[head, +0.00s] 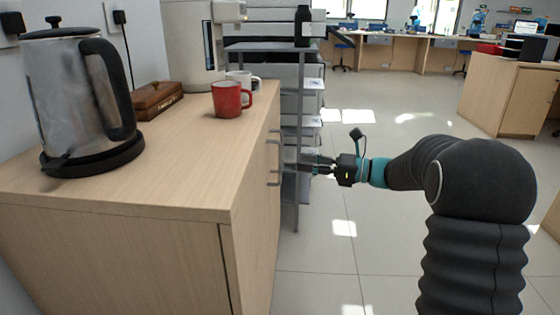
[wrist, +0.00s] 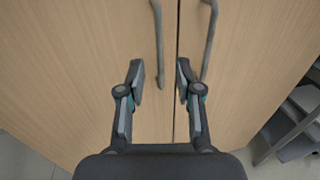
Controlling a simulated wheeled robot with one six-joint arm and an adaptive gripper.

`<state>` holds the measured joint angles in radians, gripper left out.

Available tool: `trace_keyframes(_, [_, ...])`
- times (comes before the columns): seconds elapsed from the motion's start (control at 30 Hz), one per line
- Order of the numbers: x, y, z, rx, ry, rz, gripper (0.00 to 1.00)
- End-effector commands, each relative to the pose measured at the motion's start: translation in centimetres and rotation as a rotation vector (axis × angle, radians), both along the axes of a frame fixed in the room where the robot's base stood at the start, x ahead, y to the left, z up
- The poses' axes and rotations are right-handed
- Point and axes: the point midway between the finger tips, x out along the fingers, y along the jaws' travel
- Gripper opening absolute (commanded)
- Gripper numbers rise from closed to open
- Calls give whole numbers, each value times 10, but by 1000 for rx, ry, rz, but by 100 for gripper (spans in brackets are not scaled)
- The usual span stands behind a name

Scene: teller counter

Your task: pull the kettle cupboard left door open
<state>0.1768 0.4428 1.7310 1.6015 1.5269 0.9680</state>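The kettle cupboard (head: 130,240) is a pale wooden cabinet with a kettle (head: 75,95) on top. Its left door (wrist: 80,70) and right door (wrist: 250,60) look shut, with a thin dark seam between them in the wrist view. The left door's grey bar handle (wrist: 158,40) also shows in the head view (head: 279,163). The right door's handle (wrist: 209,42) is just across the seam. My gripper (wrist: 160,82) is open, its fingertips apart on either side of the left handle's lower end in the picture. Contact with the handle cannot be told.
A red mug (head: 227,99), a white mug (head: 243,78), a wooden box (head: 156,99) and a pale machine (head: 188,45) stand on the cupboard top. A grey shelf rack (head: 298,205) stands just beyond the cupboard. The tiled floor (head: 330,255) before the doors is clear.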

Motion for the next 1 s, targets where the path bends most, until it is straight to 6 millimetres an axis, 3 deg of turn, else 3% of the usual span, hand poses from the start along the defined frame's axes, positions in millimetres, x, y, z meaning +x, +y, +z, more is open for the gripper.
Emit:
trace_keyframes(0.2, [9, 41, -1, 0, 0, 3, 35])
trace_keyframes(0.4, [15, 64, 0, 0, -1, 2, 35])
trace_keyframes(0.87, [17, 74, 0, 0, -1, -1, 35])
trace_keyframes(1.0, [17, 74, 0, 0, -1, 0, 0])
